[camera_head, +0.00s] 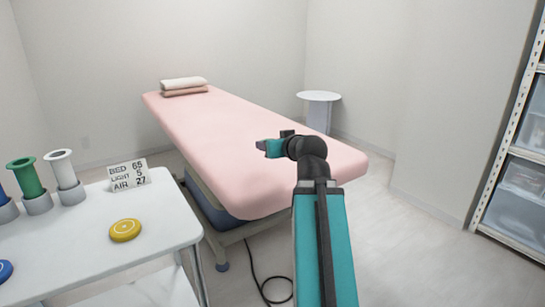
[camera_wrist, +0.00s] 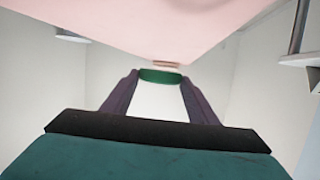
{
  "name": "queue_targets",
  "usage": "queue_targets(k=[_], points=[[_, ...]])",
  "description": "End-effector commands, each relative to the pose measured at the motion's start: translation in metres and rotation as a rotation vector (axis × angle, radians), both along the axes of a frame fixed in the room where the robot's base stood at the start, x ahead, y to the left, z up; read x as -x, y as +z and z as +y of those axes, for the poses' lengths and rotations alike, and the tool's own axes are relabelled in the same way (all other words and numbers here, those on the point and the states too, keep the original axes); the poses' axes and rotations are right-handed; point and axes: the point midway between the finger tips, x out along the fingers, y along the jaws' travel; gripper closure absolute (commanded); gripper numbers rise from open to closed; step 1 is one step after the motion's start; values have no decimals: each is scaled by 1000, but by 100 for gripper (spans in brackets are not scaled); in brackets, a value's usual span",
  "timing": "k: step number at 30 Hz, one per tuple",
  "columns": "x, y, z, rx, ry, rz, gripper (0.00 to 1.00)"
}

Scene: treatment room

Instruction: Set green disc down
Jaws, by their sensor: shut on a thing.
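My gripper (camera_wrist: 160,85) is shut on the green disc (camera_wrist: 160,76), which shows edge-on between the fingertips in the wrist view. In the head view my gripper (camera_head: 264,146) is in front of the pink treatment bed (camera_head: 210,130) and points left. The disc is too small there to make out clearly. A yellow disc (camera_head: 125,230) lies flat on the white trolley top (camera_head: 95,255). A blue disc (camera_head: 5,269) is partly cut off at the left edge of the view.
Green (camera_head: 27,178) and white (camera_head: 62,170) spools stand in grey cups at the trolley's back, with a blue one at the edge. A small sign (camera_head: 128,175) stands beside them. A round white table (camera_head: 319,97) is behind the bed. Shelving (camera_head: 515,150) is at right.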

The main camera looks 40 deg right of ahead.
Motion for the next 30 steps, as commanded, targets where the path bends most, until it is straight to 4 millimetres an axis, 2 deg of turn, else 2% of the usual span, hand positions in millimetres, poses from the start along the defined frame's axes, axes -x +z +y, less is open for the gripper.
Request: queue_targets(k=[1, 18, 24, 30], points=[[5, -12, -5, 2, -6, -1, 69], [57, -60, -45, 13, -44, -2, 69], [67, -65, -52, 17, -49, -2, 69], [69, -65, -53, 17, -50, -2, 69]])
